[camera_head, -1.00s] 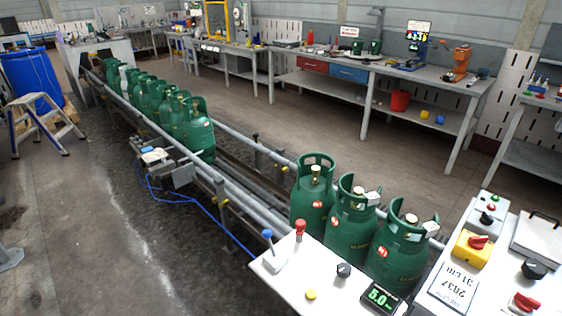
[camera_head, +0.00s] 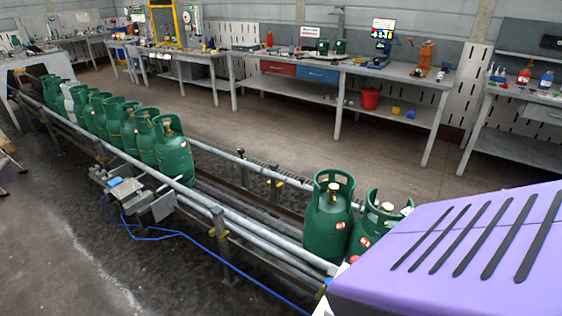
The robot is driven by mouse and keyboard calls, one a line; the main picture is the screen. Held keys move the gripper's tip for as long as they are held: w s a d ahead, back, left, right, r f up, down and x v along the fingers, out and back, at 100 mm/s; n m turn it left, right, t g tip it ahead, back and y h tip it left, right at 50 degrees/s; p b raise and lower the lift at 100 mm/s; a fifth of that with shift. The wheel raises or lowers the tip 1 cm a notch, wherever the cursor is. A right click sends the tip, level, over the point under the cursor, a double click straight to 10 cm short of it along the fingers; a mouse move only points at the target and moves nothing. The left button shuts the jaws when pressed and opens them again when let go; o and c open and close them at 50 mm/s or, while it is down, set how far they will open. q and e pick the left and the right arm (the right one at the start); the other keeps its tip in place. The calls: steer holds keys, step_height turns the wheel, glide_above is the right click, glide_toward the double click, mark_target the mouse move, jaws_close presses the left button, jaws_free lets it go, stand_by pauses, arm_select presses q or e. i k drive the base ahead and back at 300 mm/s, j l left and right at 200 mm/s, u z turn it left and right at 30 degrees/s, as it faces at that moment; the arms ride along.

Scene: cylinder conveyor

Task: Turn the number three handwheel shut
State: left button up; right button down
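I cannot make out a numbered handwheel in this view. Green gas cylinders stand upright on the conveyor. The nearer pair are a green cylinder (camera_head: 326,232) with a brass valve inside its collar and a second green cylinder (camera_head: 366,236), partly covered. A small red and white label is on each. A close purple slotted surface fills the lower right and hides what lies behind it, including the control panel area. Neither of my grippers is in view.
The conveyor rail (camera_head: 240,232) runs from far left to lower middle, with a row of several green cylinders (camera_head: 174,155) farther along. Workbenches (camera_head: 345,72) line the back wall, with a red bucket (camera_head: 370,98) beneath. The floor between is clear.

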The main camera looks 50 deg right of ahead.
mark_target(334, 187)
steer(key=i+z, duration=0.25)
steer(key=i, duration=0.2)
steer(key=i+j+z, duration=0.25)
steer(key=i, duration=0.15)
steer(key=i+j+z, duration=0.2)
steer(key=i, duration=0.2)
steer(key=i+z, duration=0.2)
steer(key=z, duration=0.3)
steer(key=i+j+z, duration=0.1)
steer(key=z, duration=0.35)
steer(key=i+j+z, duration=0.2)
steer(key=z, duration=0.3)
steer(key=i+j+z, duration=0.1)
steer(key=z, duration=0.4)
steer(key=j+z, duration=0.3)
steer(key=z, duration=0.2)
steer(key=j+z, duration=0.3)
steer(key=z, duration=0.15)
steer(key=i, duration=0.05)
